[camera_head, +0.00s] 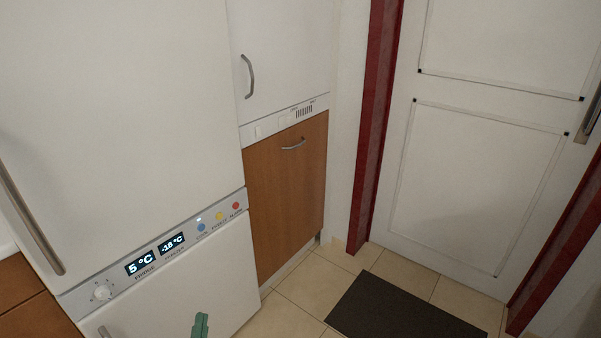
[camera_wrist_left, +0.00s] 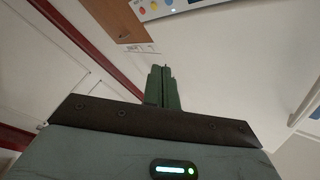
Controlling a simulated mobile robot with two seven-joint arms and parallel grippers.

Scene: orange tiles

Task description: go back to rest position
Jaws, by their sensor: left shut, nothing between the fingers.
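My left gripper (camera_head: 201,326) shows at the bottom edge of the head view, as green fingertips in front of the lower door of a white fridge (camera_head: 200,275). In the left wrist view the left gripper (camera_wrist_left: 164,76) has its two green fingers together, with nothing between them. My right gripper is in neither view.
The fridge has a display panel (camera_head: 157,254) and a long upper door handle (camera_head: 32,218). Beside it stands a brown cabinet front (camera_head: 287,195). A white door (camera_head: 480,160) in a dark red frame (camera_head: 373,130) is at the right. A dark mat (camera_head: 400,310) lies on the tiled floor (camera_head: 335,270).

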